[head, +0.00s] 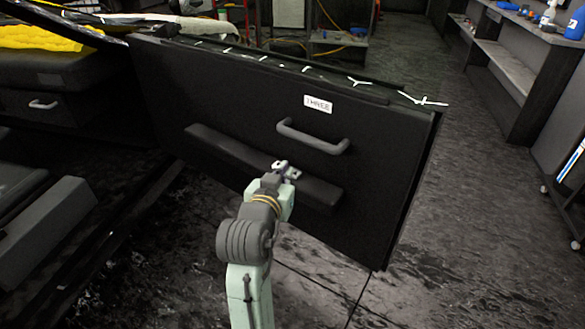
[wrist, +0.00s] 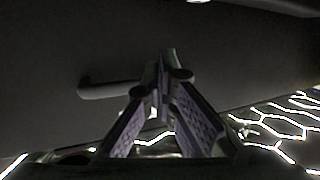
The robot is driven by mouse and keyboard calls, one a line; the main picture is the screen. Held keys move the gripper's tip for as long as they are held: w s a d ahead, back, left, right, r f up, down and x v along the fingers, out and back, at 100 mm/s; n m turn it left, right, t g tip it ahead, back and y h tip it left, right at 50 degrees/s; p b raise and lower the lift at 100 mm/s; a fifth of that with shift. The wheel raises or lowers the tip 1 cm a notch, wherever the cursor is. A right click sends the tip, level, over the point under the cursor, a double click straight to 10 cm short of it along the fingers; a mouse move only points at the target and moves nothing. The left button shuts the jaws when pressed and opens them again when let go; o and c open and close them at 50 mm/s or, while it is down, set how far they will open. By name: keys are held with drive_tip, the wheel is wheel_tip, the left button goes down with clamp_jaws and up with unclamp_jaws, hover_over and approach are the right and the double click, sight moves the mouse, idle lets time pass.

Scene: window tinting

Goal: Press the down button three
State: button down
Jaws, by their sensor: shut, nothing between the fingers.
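A dark car door panel stands open in the head view, with a white label reading THREE (head: 318,104) near its top edge. A grey pull handle (head: 312,137) sits just below the label. A long dark armrest ledge (head: 232,154) runs along the door lower down. My gripper (head: 283,167) is shut and empty, in front of the door near the armrest and below the handle. I cannot tell whether it touches the door. In the wrist view, the shut fingertips (wrist: 164,58) point at the dark door surface. I cannot make out a down button in either view.
The car's dark seat and sill (head: 45,225) are at the left. A shelf bench (head: 500,65) with bottles stands at the far right. The dark floor (head: 460,230) right of the door is clear. Bright hexagonal lines show in the wrist view.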

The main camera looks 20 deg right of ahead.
drive_tip(key=shift+r, duration=0.3)
drive_tip(key=shift+w, duration=0.1)
drive_tip(key=p, duration=0.2)
hover_over(295, 174)
drive_tip(key=s, duration=0.1)
wheel_tip(295, 174, down, 3)
drive_tip(key=shift+a+r, duration=0.1)
drive_tip(key=shift+r, duration=0.05)
drive_tip(key=f, duration=0.2)
drive_tip(key=shift+s+a+f, duration=0.1)
drive_tip(key=shift+s+f, duration=0.1)
drive_tip(key=shift+f, duration=0.7)
